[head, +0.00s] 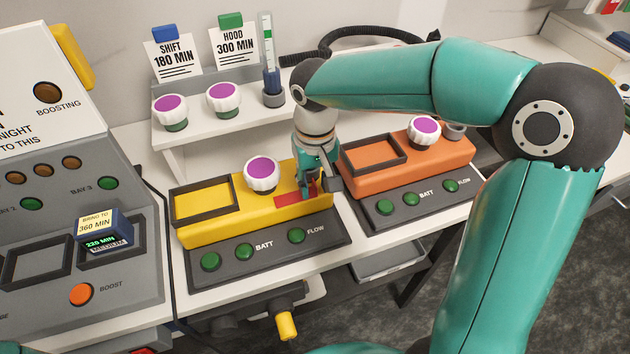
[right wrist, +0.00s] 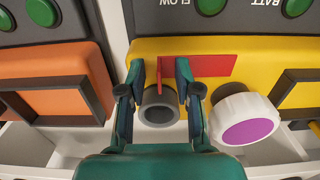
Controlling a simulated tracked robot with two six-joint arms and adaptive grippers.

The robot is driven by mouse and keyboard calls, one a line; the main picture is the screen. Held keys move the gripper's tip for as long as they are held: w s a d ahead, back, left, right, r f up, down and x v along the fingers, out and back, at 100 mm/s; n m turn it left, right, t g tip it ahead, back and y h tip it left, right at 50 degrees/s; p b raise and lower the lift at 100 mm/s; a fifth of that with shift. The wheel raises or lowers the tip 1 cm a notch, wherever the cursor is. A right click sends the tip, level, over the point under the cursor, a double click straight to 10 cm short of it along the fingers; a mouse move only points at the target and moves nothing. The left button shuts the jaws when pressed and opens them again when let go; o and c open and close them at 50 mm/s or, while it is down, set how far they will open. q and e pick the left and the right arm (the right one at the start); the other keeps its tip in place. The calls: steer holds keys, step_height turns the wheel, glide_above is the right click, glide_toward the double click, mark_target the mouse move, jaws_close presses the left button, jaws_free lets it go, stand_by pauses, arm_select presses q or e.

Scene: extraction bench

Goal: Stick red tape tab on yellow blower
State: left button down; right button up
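The yellow blower (head: 300,182) stands on the bench in the middle of the head view. A flat red tape tab (head: 290,198) lies against its body above the FLOW button. In the right wrist view the red tab (right wrist: 212,66) lies on the yellow face, with a narrow red part standing up beside one finger. My right gripper (head: 320,188) is at the tab's right end. In the wrist view its fingers (right wrist: 161,78) are apart, on either side of the grey port (right wrist: 158,108). My left gripper is not in view.
An orange blower (head: 410,165) stands to the right. The grey panel (head: 75,190) is at left, with a blue box (head: 104,226) on it. A white shelf (head: 215,125) with purple-topped caps, cards and a tube is behind. My right arm covers much of the right side.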

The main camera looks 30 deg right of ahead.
steer(key=shift+r, duration=0.1)
step_height(320, 180, up, 12)
stand_by(0.7)
